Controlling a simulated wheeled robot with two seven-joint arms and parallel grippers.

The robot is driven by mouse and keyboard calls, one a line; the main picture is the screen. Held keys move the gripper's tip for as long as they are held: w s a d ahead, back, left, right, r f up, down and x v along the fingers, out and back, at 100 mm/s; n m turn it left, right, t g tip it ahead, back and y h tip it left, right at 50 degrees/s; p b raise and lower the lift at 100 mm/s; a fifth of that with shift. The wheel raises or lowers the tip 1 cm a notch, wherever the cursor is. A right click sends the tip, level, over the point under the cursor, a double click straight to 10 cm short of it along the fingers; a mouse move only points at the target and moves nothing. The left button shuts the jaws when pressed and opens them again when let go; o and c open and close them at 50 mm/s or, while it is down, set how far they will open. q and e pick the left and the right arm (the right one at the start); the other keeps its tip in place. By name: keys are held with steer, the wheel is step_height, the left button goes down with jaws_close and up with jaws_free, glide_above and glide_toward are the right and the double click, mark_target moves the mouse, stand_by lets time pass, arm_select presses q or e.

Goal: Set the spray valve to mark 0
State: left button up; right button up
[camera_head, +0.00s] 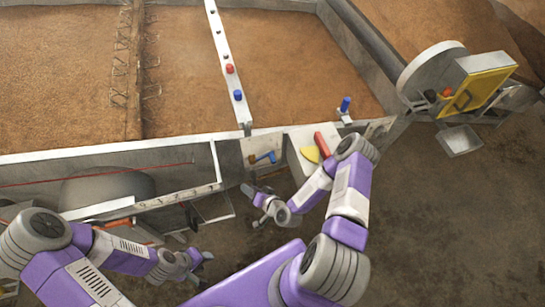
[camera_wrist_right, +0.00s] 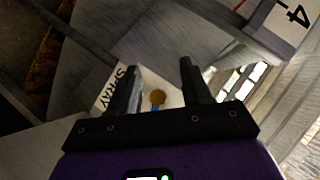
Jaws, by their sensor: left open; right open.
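The spray valve shows as a blue handle with an orange-brown end (camera_head: 264,157) on the grey panel at the tank's near edge in the head view. In the right wrist view, an orange-brown round knob with a bit of blue (camera_wrist_right: 157,98) shows between my fingers, beside a white label reading SPRAY (camera_wrist_right: 116,84). The valve's marks are not readable. My right gripper (camera_head: 252,193) is open and just below the panel in the head view, apart from the handle; its fingers also show in the wrist view (camera_wrist_right: 158,66). My left gripper (camera_head: 206,267) is open and empty at lower left.
A red lever (camera_head: 322,145) and yellow piece (camera_head: 311,154) sit right of the valve. A blue-topped post (camera_head: 345,104) stands on the rim. A numbered strip (camera_head: 180,195) runs left. A yellow-doored machine (camera_head: 480,86) stands far right. Floor at lower right is bare.

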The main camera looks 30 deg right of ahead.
mark_target(274, 162)
steer(key=d+r+m+t+h, duration=0.1)
steer(key=d+m+h, duration=0.1)
steer(key=d, duration=0.1)
steer(key=d+r+m+t+h, duration=0.1)
steer(key=d+m+t+h, duration=0.1)
steer(key=d+h, duration=0.1)
steer(key=d+m+t+h, duration=0.1)
steer(key=d+m+h, duration=0.1)
steer(key=d, duration=0.3)
steer(key=shift+w+d+r+t+h+b, duration=0.25)
steer(key=shift+w+r+t+h+b, duration=0.05)
steer(key=shift+r+t+h, duration=0.1)
steer(key=b+x, duration=0.1)
steer(key=x, duration=0.6)
steer(key=shift+w, duration=0.1)
steer(key=shift+r, duration=0.1)
jaws_close()
